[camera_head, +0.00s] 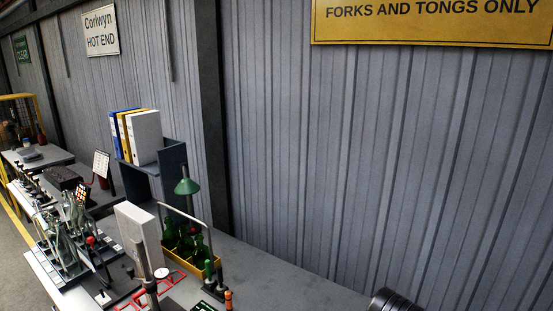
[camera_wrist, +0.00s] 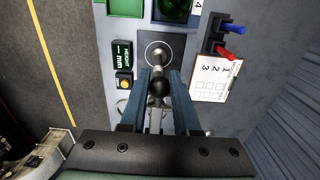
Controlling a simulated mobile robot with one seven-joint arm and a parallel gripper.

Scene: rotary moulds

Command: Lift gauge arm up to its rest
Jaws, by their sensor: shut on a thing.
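In the wrist view, my gripper (camera_wrist: 159,78) has its two blue fingers on either side of a black ball knob (camera_wrist: 158,88) and is shut on it. The knob appears to belong to the gauge arm, whose pale metal bar (camera_wrist: 155,119) shows between the fingers below it. The arm's rest cannot be made out. The head view does not show my gripper.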

